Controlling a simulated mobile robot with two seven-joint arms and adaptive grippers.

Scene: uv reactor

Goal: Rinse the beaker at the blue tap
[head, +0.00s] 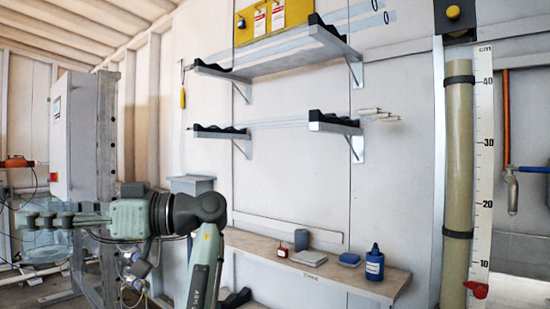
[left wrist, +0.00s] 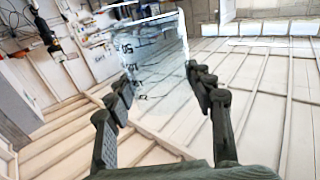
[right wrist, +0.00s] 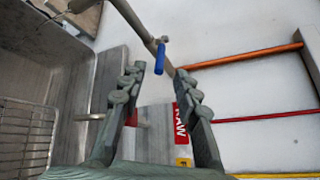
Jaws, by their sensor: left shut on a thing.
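The clear glass beaker (left wrist: 155,55) with dark printed marks is between the fingers of my left gripper (left wrist: 158,82), which is shut on it. In the head view my left gripper (head: 45,218) is at the far left, with the faint, see-through beaker (head: 45,243) just below its fingers. I cannot tell whether anything is in it. A tap with a blue lever (head: 532,169) is on the wall at the far right. A blue lever (right wrist: 160,58) on a grey pipe also shows in the right wrist view, beyond my right gripper (right wrist: 155,82), which is open and empty.
A grey sink basin (right wrist: 85,75) with a wire rack (right wrist: 25,135) lies left of my right gripper. Orange (right wrist: 240,56) and red (right wrist: 260,117) pipes run to its right. A wooden wall shelf (head: 325,272) holds a blue bottle (head: 375,264) and small items.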

